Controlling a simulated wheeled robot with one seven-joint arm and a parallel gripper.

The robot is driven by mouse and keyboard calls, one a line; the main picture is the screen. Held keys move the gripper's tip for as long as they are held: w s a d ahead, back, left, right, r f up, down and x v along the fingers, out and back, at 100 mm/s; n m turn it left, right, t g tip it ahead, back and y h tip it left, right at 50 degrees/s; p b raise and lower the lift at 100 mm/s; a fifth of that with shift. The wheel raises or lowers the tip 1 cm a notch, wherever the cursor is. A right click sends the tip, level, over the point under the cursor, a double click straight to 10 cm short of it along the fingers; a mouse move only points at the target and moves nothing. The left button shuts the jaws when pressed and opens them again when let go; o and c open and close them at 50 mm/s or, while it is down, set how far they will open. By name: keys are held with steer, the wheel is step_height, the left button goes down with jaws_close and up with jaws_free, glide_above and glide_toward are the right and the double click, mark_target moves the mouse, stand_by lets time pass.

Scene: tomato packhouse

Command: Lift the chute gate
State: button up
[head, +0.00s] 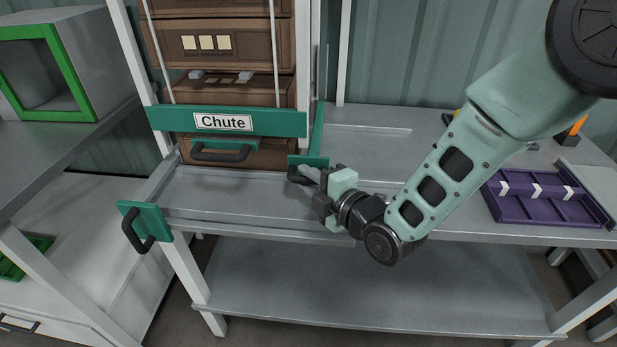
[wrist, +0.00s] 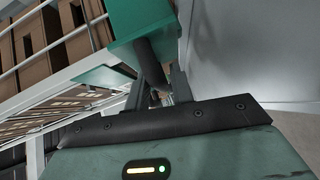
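The chute gate (head: 222,143) is a green panel with a black bar handle (head: 225,153), low in the chute under the green "Chute" sign (head: 223,122). It looks down, in front of a brown box. My gripper (head: 312,178) is right of the gate, at the black handle of a separate green plate (head: 308,161) on the chute's right side. In the wrist view that green plate (wrist: 138,18) and its dark handle (wrist: 150,62) reach down to my fingers (wrist: 158,92). I cannot tell whether the fingers are closed on it.
Another green plate with a black handle (head: 146,222) is at the front left. Brown boxes (head: 218,45) are stacked in the chute. A purple tray (head: 545,198) lies on the bench at right. The grey shelf (head: 250,195) before the chute is clear.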

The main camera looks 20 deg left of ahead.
steer(key=shift+w+a, duration=0.1)
steer(key=shift+a, duration=0.1)
jaws_close()
steer(key=shift+r, duration=0.4)
step_height(320, 180, up, 10)
steer(key=p, duration=0.1)
steer(key=shift+p, duration=0.35)
steer(key=shift+r, duration=0.15)
jaws_free()
steer(key=shift+d, duration=0.1)
